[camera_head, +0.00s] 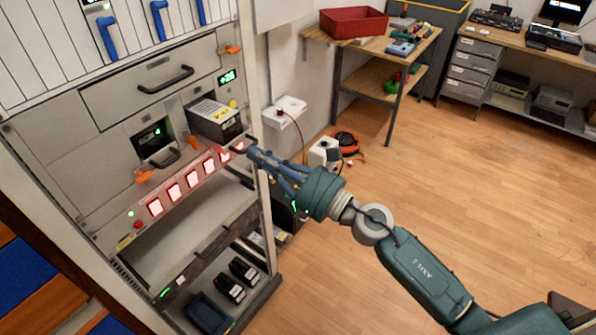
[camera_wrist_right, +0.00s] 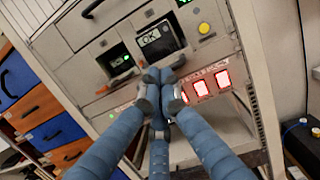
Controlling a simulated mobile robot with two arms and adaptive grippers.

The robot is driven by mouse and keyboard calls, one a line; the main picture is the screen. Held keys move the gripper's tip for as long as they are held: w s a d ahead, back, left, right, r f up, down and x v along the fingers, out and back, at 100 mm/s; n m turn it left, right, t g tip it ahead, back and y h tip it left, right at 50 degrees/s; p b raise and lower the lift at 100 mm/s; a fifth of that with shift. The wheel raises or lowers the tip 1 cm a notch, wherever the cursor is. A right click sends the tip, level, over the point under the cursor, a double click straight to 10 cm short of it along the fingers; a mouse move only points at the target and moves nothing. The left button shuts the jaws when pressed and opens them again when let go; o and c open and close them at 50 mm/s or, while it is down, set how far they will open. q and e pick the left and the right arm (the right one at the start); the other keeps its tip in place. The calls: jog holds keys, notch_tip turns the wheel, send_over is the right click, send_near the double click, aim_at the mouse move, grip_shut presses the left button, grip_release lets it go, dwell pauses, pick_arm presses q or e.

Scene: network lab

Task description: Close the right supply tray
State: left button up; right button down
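The right supply tray (camera_head: 215,119) sticks out of its slot in the rack. It is a box with a pale top, a dark front and a yellow label. My right gripper (camera_head: 252,153) is in front of and just below that front. In the wrist view its blue fingers (camera_wrist_right: 165,84) come together at the tips, partly covering the area under the tray. I cannot tell whether they touch the tray or its handle. My left gripper is out of view.
The left tray (camera_head: 152,140) sits in its slot beside it. A row of red-lit panels (camera_head: 175,193) lies below, with orange latches (camera_head: 145,176) nearby. A white wall box (camera_head: 285,111) with a cable is right of the rack. The wooden floor (camera_head: 420,190) is mostly clear.

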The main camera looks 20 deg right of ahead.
jog(key=x, duration=0.3)
jog(key=f+x, duration=0.1)
jog(key=x, duration=0.6)
jog(key=shift+w+a+f+b, duration=0.1)
jog(key=shift+w+f+b, duration=0.25)
jog(key=shift+f, duration=0.1)
jog(key=shift+w, duration=0.1)
jog(key=shift+r, duration=0.25)
